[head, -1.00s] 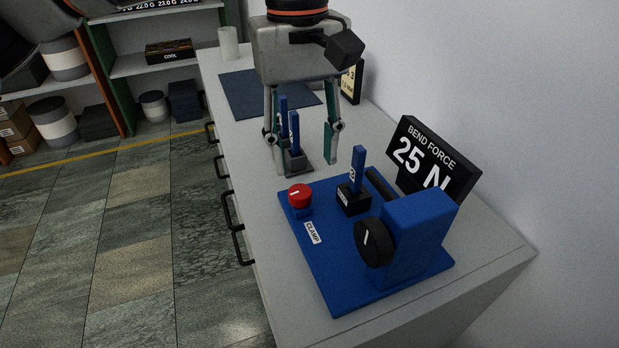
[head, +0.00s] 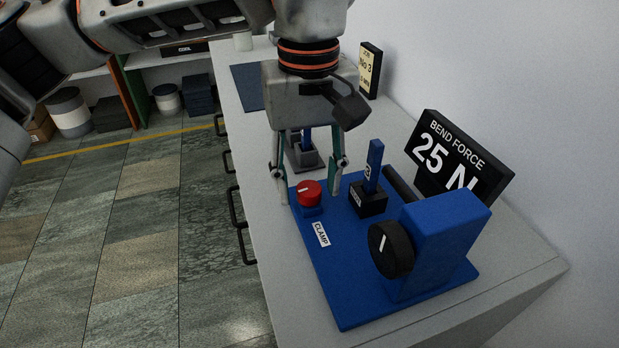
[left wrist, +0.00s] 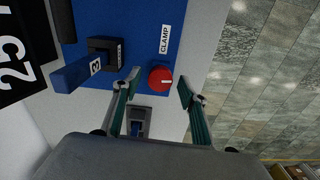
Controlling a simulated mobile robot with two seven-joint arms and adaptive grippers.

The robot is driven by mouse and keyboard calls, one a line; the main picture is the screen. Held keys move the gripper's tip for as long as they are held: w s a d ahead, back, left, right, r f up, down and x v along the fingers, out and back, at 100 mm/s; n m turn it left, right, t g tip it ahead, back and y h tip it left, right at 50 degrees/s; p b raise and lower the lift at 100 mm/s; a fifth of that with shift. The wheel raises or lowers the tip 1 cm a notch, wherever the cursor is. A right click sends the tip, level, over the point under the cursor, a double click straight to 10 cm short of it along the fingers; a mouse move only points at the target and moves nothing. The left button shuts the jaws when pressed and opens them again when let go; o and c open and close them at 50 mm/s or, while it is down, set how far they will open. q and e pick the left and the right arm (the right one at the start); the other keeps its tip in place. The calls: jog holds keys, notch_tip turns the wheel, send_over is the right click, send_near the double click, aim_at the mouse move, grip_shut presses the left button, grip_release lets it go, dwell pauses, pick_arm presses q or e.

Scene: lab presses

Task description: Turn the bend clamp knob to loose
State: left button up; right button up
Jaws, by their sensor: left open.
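The clamp knob (head: 309,192) is red with a white mark on top and sits on the far left corner of the blue base plate (head: 345,290), beside a CLAMP label (head: 321,234). My left gripper (head: 308,198) points down with its fingers apart, one on each side of the knob in the picture. In the left wrist view the knob (left wrist: 161,79) lies between and just beyond the open fingertips (left wrist: 160,82), with no contact visible. A blue upright strip marked 3 (head: 374,163) stands in a black clamp block (head: 368,199). My right gripper is not in view.
A blue press body with a black wheel (head: 391,249) stands at the plate's near right. A "BEND FORCE 25 N" sign (head: 459,160) stands behind. A grey holder with blue strips (head: 302,152) is behind my left gripper. The counter's left edge has handles.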

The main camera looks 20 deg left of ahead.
pick_arm(q)
jog(key=c, duration=1.1)
